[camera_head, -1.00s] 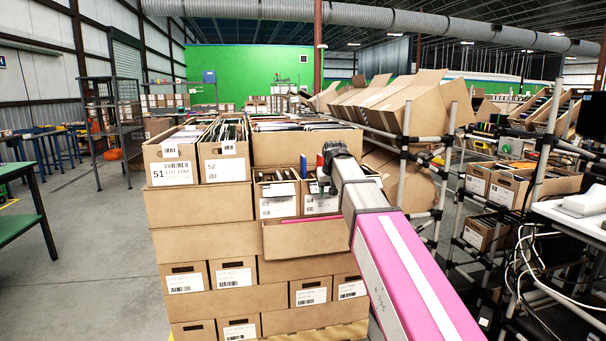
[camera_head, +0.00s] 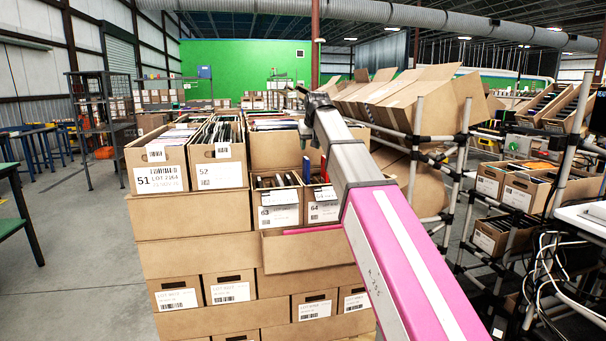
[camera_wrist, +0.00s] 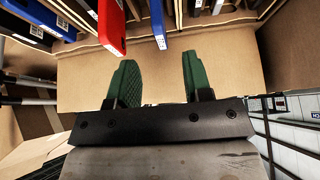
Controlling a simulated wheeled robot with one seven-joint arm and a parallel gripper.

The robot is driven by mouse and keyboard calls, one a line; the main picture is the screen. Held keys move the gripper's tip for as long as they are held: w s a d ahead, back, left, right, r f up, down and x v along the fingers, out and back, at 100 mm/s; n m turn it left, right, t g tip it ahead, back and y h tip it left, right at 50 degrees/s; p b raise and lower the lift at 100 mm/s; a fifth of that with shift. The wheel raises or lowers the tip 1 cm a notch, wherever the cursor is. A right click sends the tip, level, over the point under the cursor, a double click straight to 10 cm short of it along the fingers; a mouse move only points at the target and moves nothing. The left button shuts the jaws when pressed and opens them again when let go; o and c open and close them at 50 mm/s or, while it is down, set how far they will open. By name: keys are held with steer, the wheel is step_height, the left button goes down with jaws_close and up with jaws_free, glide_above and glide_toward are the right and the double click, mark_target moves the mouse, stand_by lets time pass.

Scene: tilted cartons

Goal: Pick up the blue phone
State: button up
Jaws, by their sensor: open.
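A narrow blue slab (camera_wrist: 158,24), which looks like the blue phone, stands out of a carton at the top of the wrist view. It appears between the lines of my two green fingers, apart from them. My gripper (camera_wrist: 158,72) is open and empty, with bare cardboard between the fingertips. In the head view, the blue slab (camera_head: 306,168) stands among the items in the small cartons, and my gripper (camera_head: 306,97) appears above and beyond it, its fingers not clear.
A red slab (camera_wrist: 112,28) stands just left of the blue one, and another blue item (camera_wrist: 45,15) lies further left. Stacked cartons (camera_head: 205,255) fill the middle. Tilted cartons on a pipe rack (camera_head: 415,110) stand to the right.

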mark_target(307, 158)
steer(key=x, duration=0.3)
steer(key=w+x, duration=0.1)
steer(key=x, duration=0.3)
steer(key=r+x, duration=0.1)
steer(key=x, duration=0.3)
steer(key=shift+w+a+f, duration=0.15)
steer(key=shift+w+f, duration=0.15)
steer(key=shift+w, duration=0.1)
jaws_close()
